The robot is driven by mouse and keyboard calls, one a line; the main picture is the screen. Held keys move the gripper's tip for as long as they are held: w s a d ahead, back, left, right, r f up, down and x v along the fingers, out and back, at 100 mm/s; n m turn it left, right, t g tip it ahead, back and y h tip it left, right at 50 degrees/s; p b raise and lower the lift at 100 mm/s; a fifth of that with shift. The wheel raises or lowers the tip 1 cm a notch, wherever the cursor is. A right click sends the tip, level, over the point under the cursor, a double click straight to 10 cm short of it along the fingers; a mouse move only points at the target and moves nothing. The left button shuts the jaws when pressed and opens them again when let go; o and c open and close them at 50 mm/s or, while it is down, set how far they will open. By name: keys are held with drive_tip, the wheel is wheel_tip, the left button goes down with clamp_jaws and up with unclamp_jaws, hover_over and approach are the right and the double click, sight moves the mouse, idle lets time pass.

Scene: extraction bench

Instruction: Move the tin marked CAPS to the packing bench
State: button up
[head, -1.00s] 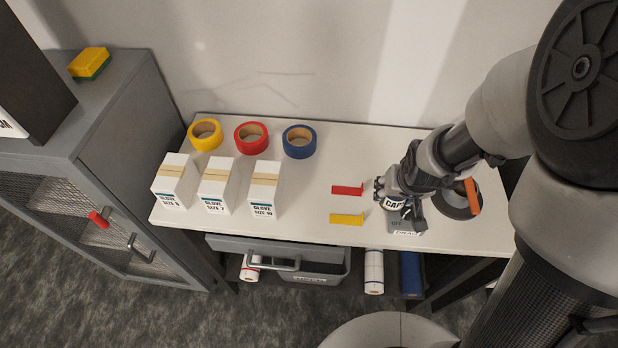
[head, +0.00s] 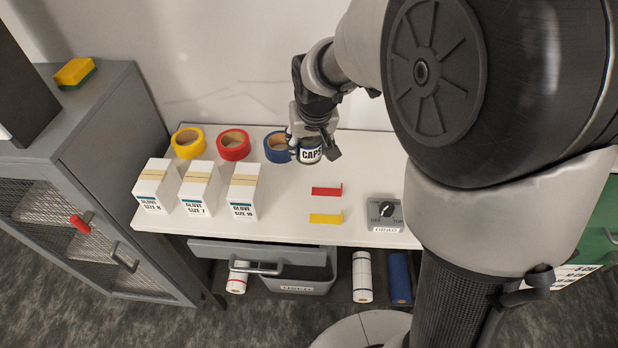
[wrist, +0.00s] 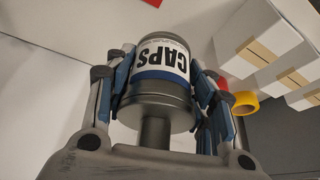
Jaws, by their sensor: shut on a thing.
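The tin marked CAPS (head: 311,151) is held in my gripper (head: 313,143), near the back of the white bench, just right of the blue tape roll. In the wrist view the tin (wrist: 158,75) is dark grey with a white and blue label, and the fingers of my gripper (wrist: 160,95) close on it from both sides. I cannot tell whether its base is clear of the bench top.
The white bench (head: 285,217) bears yellow (head: 187,143), red (head: 233,144) and blue (head: 277,147) tape rolls, three glove boxes (head: 199,188), a red strip (head: 326,191), a yellow strip (head: 325,217) and a grey dial box (head: 385,213). A grey cabinet (head: 100,150) stands at left.

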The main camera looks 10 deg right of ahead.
wheel_tip(320, 180, down, 16)
drive_tip(key=b, duration=0.5)
drive_tip(key=shift+w+f, duration=0.1)
drive_tip(key=shift+f, duration=0.15)
drive_tip(key=shift+r, duration=0.1)
drive_tip(key=o, duration=1.5)
drive_tip(key=s+f+p+v, duration=0.1)
drive_tip(key=s+p+v, duration=0.1)
drive_tip(key=v, duration=0.9)
drive_tip(key=s+f+p+v, duration=0.1)
drive_tip(key=s+p+v, duration=0.1)
drive_tip(key=v, duration=0.9)
drive_tip(key=s+r, duration=0.2)
drive_tip(key=s, duration=0.5)
drive_tip(key=s+r, duration=0.2)
drive_tip(key=s, duration=0.6)
drive_tip(key=shift+s+d+r+n, duration=0.3)
drive_tip(key=shift+d+r, duration=0.1)
drive_tip(key=shift+d, duration=0.1)
